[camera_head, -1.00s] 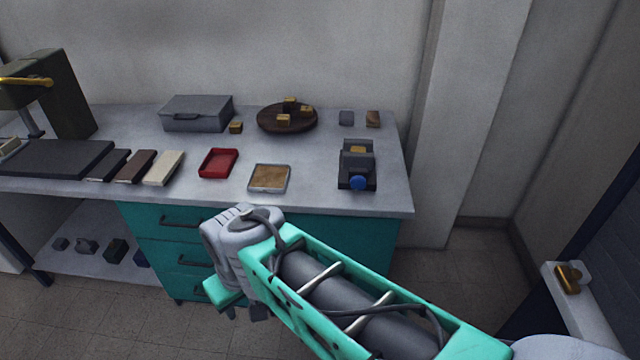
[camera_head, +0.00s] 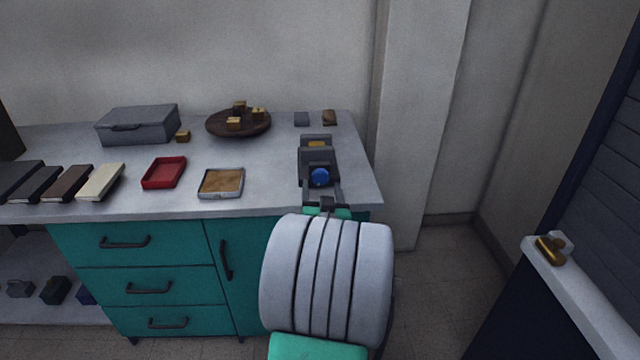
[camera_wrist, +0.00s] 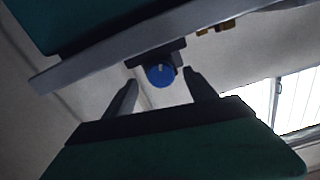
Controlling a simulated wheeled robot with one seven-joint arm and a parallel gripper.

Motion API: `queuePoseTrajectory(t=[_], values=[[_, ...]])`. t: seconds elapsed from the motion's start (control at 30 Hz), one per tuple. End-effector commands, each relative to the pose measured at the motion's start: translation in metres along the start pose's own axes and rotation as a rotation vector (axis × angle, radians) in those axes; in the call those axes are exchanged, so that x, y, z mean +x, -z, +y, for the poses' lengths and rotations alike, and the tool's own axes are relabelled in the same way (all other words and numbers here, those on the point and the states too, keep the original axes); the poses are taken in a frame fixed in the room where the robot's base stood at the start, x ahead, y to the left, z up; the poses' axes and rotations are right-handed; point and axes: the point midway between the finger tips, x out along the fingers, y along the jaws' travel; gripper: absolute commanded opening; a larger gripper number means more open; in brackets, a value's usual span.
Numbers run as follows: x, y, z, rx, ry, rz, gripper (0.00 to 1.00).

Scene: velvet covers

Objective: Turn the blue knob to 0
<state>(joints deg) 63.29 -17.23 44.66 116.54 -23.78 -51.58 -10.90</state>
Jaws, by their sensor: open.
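The blue knob (camera_head: 320,177) is on the front of a dark grey device (camera_head: 317,157) near the right front edge of the worktop. In the wrist view the knob (camera_wrist: 160,75) shows a small pale mark near its top; no digits can be read. My gripper (camera_head: 323,193) is just in front of the knob. Its two fingers are apart and empty, one on each side of the knob as seen from the head camera. In the wrist view the gripper (camera_wrist: 160,92) has the knob between and beyond its fingertips. Whether a finger touches it cannot be told.
On the worktop (camera_head: 265,170) left of the device are a tan-filled tray (camera_head: 221,183), a red tray (camera_head: 164,172) and a round wooden board (camera_head: 238,123) with small blocks. Two small blocks lie behind the device. A wall column (camera_head: 420,120) stands at the right.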

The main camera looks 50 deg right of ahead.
Motion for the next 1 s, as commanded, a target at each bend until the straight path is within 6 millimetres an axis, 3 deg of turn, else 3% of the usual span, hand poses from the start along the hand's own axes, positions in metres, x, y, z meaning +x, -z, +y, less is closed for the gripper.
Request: queuePoseTrajectory(t=[0.2, 0.5, 1.0], values=[[0.033, 0.000, -0.001, 0.000, 0.002, -0.001, 0.65], [0.037, 0.000, -0.001, 0.000, 0.001, 0.000, 0.64], [0.037, 0.000, -0.001, 0.000, 0.001, -0.001, 0.23]])
